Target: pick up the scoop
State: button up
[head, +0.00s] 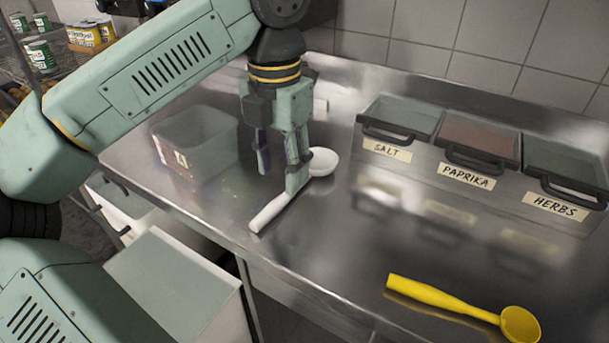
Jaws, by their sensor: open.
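A white scoop (268,213) lies on the steel counter, its handle pointing toward the front edge and its round bowl at the back right. My gripper (280,172) points down over this scoop with its fingers apart. One finger is in front of the part between handle and bowl and hides it. I cannot tell whether the fingers touch the scoop. A yellow scoop (440,301) lies apart at the lower right, its bowl to the right.
A clear container (196,145) with a label stands left of my gripper. A bin set (480,160) labelled salt, paprika and herbs stands along the back right. An open drawer (175,285) juts out below the counter. The counter between the two scoops is clear.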

aim_at(281, 196)
notch_tip(281, 196, down, 6)
jog(key=shift+r+p, duration=0.15)
jog(key=shift+p, duration=0.65)
grip_shut()
